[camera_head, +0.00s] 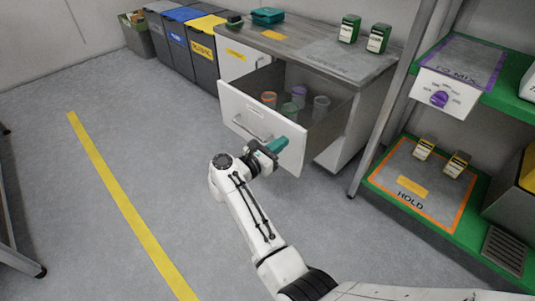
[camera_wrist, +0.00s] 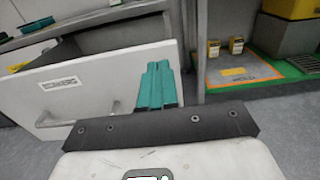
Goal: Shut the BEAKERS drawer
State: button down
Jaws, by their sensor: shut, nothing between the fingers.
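The drawer (camera_head: 240,111) is pulled open from the grey-topped cabinet. Its white front has a bar handle (camera_head: 250,130) and a small label too small to read surely; the front also fills the left of the wrist view (camera_wrist: 90,80). Inside stand orange, green, purple and grey beakers (camera_head: 294,108). My gripper (camera_head: 279,145) is shut and empty, its teal fingers together at the right part of the drawer front, right of the handle. In the wrist view the fingers (camera_wrist: 157,84) overlap the front's right end. I cannot tell whether they touch it.
The worktop (camera_head: 330,62) holds a teal case (camera_head: 267,16) and two green-topped boxes. Bins (camera_head: 202,52) stand left of the cabinet. A metal shelf post (camera_head: 375,140) and the HOLD shelf (camera_head: 415,195) are at right. The floor left of the drawer is clear.

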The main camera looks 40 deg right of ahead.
aim_at(298, 131)
jog(key=shift+d+b, duration=0.4)
jog(key=shift+d, duration=2.1)
